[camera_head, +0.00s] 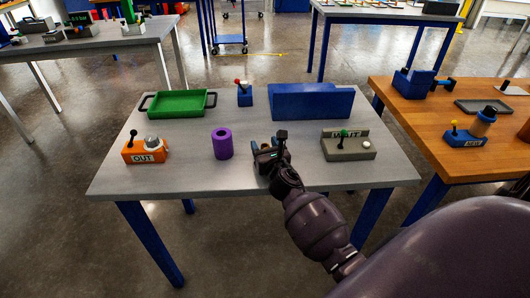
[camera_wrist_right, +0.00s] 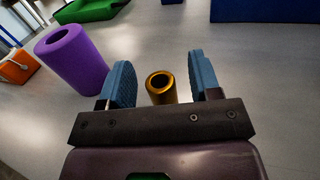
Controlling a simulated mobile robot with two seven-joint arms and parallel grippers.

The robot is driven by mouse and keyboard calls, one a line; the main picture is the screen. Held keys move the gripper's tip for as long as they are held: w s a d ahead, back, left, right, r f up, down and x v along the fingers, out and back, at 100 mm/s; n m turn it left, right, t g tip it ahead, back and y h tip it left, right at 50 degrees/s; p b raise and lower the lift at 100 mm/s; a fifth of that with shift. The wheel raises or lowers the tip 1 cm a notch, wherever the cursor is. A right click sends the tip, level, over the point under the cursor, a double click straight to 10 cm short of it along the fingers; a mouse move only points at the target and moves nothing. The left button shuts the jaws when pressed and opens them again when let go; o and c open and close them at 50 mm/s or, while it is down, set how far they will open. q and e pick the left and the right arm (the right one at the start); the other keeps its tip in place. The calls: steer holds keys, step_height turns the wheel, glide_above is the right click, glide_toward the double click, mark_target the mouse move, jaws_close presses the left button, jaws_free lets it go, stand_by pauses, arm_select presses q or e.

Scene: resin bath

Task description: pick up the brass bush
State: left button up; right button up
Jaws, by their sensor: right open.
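The brass bush (camera_wrist_right: 161,97) is a small gold-coloured hollow cylinder, standing upright on the grey table in the right wrist view. My right gripper (camera_wrist_right: 161,72) is open, with one blue finger to each side of the bush in the picture; I cannot tell whether either touches it. In the head view my right gripper (camera_head: 266,155) is low over the middle of the table (camera_head: 190,178), and the bush is hidden by it there. My left gripper is not in view.
A purple hollow cylinder (camera_head: 222,144) stands left of the gripper. The orange OUT block (camera_head: 145,152), green tray (camera_head: 180,104), small blue block with a red knob (camera_head: 245,97), large blue block (camera_head: 312,103) and grey WAIT block (camera_head: 348,148) stand around it. A wooden table (camera_head: 440,128) is at right.

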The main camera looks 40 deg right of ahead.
steer(key=c, duration=1)
steer(key=shift+c, duration=0.2)
